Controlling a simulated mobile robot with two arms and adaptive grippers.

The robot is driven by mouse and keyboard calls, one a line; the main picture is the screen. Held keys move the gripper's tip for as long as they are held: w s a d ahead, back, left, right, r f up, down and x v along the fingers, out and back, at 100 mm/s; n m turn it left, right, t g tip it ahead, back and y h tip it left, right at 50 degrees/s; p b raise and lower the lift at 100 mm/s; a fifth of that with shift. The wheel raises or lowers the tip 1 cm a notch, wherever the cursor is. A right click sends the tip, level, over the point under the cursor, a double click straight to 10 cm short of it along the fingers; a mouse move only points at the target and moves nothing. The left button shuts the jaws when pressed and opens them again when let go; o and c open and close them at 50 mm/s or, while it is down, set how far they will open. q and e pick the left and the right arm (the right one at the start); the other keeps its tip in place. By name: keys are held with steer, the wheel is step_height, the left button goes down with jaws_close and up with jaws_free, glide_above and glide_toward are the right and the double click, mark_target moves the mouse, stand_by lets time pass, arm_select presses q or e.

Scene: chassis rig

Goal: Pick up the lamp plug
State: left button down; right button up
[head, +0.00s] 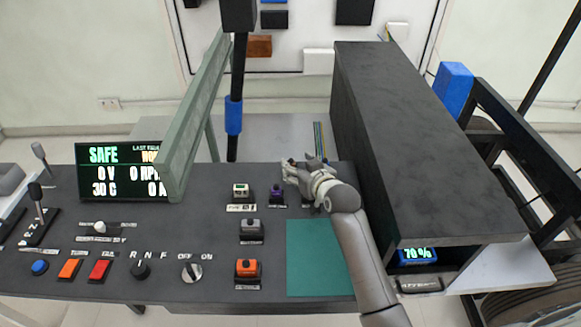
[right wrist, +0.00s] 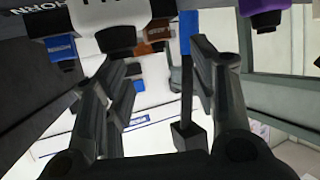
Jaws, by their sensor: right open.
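Several small plug-like blocks stand on the dark console: a white one (head: 241,190), a purple one (head: 277,190), a grey one (head: 250,226) and an orange one (head: 248,268). Their labels are too small to read in the head view, so I cannot tell which is the lamp plug. My right gripper (head: 297,172) is open beside the purple block, to its right and slightly farther back. In the right wrist view, the fingers (right wrist: 155,95) are apart with no plug between them. My left gripper is out of view.
A green mat (head: 315,260) lies on the console's front right. A tall dark housing (head: 420,130) stands close to my right arm. A green-framed panel (head: 195,120), a display (head: 120,170) and a black post with a blue band (head: 233,115) stand left and behind.

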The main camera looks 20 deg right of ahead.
mark_target(291, 160)
steer(key=shift+p+x, duration=0.3)
steer(key=shift+x, duration=2.25)
steer(key=c, duration=1.1)
steer(key=shift+o, duration=0.2)
steer(key=shift+r, duration=0.15)
